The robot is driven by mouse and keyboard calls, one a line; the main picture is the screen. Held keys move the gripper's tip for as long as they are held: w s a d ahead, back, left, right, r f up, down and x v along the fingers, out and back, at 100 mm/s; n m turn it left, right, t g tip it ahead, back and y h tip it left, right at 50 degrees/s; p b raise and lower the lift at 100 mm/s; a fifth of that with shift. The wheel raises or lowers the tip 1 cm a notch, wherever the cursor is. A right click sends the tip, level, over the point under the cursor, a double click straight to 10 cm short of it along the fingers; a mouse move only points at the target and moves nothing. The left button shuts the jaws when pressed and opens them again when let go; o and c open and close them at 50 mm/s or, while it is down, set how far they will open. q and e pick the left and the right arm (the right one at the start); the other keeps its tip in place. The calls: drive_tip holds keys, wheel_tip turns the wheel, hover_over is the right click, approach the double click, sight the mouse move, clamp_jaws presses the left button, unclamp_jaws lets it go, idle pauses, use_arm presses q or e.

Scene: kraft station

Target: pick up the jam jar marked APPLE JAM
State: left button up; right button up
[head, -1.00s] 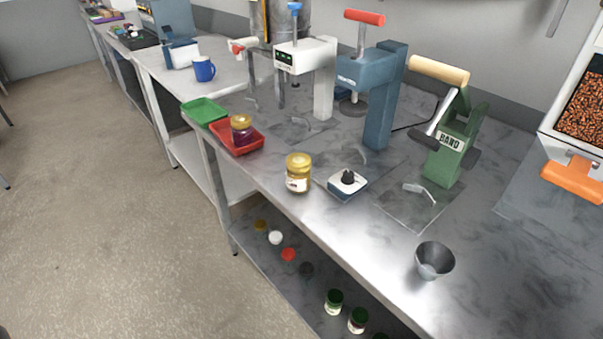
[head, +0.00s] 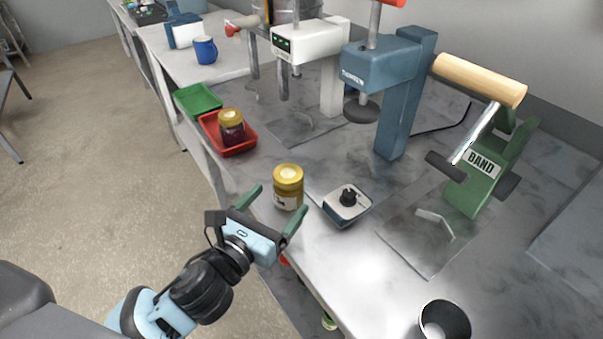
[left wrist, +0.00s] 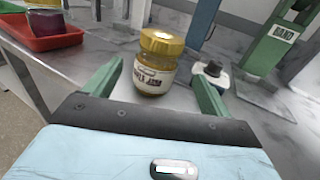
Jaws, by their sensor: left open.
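A jar with a gold lid and amber contents (head: 288,187) stands upright on the steel bench near its front edge. In the left wrist view this jar (left wrist: 155,72) shows a pale label whose dark lettering is too small to read surely. My left gripper (head: 280,199) is open and empty, its green fingers pointing at the jar from the front edge. In the left wrist view the jar stands ahead, roughly between the fingertips and seemingly beyond them. A second gold-lidded jar with dark purple contents (head: 231,128) stands in a red tray (head: 241,149). My right gripper is not in view.
A small white-and-dark device with a black knob (head: 347,204) sits just right of the amber jar. The white press (head: 308,45), blue press (head: 400,100) and green BAND machine (head: 478,170) stand behind.

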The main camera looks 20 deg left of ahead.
sight(294, 179)
use_arm(q)
drive_tip(key=shift+w+d, duration=0.1)
drive_tip(key=shift+w, duration=0.25)
drive_tip(key=shift+s+r, duration=0.2)
drive_tip(key=shift+s, duration=0.1)
drive_tip(key=shift+w, duration=0.1)
drive_tip(key=shift+x, duration=3.7)
drive_tip(key=shift+a+f, duration=0.1)
drive_tip(key=shift+a, duration=0.1)
drive_tip(key=c, duration=1.3)
